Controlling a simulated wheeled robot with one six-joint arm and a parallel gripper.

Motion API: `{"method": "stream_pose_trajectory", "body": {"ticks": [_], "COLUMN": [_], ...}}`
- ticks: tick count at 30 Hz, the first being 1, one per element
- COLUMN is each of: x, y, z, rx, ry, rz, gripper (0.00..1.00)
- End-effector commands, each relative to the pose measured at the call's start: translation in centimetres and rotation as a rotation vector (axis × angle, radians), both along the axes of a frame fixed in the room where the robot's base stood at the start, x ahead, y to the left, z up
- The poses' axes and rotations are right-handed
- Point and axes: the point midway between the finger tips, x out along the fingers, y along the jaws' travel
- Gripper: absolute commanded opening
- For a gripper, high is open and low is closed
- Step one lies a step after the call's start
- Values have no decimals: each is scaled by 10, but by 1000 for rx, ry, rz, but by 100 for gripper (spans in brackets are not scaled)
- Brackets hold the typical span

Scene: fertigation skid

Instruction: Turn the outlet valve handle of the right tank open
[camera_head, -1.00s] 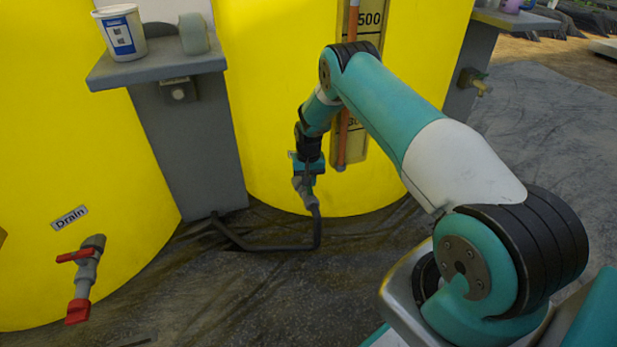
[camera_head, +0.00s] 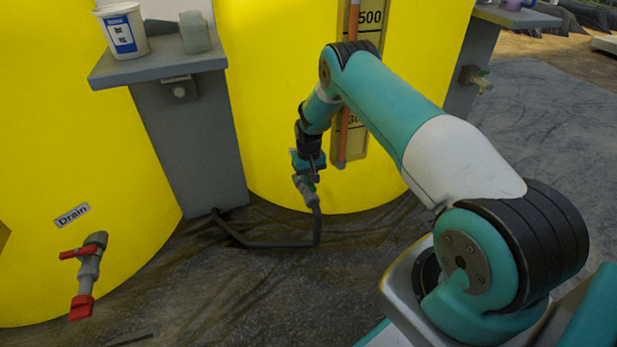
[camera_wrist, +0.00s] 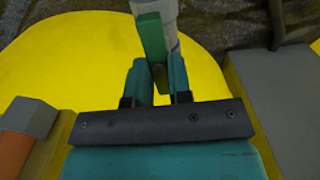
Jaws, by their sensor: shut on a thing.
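The right tank (camera_head: 270,110) is yellow. A grey outlet fitting (camera_head: 312,200) sits low at its front, largely hidden by my gripper in the head view. In the wrist view the green valve handle (camera_wrist: 152,38) lies along the grey pipe (camera_wrist: 170,25) and reaches down between my teal fingers. My gripper (camera_wrist: 159,70), also in the head view (camera_head: 306,178), is shut on the green handle. The exact angle of the handle to the pipe is hard to tell.
A dark hose (camera_head: 275,246) runs from the outlet along the ground. A grey pillar with a shelf (camera_head: 190,140) stands left of the tank, holding a white bucket (camera_head: 122,32). A red-handled drain valve (camera_head: 88,262) is on the left tank. Open ground lies in front.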

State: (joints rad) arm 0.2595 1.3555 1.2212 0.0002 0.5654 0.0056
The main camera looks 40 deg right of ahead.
Motion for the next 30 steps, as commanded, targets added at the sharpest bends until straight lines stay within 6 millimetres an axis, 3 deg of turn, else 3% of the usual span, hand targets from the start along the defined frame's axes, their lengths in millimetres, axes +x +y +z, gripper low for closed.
{"method": "stream_pose_trajectory", "body": {"ticks": [1, 4, 12, 16, 20, 30], "x": [1, 1, 0, 1, 1, 1], "y": [0, 0, 0, 0, 0, 0], "z": [1, 1, 1, 12, 37, 124], "rx": [-1, -1, 0, -1, -1, -1], "ry": [-4, -3, -1, -2, -3, -4], "rz": [3, 2, 1, 1, 1, 1], "gripper": [24, 45, 45, 45, 45, 45]}}
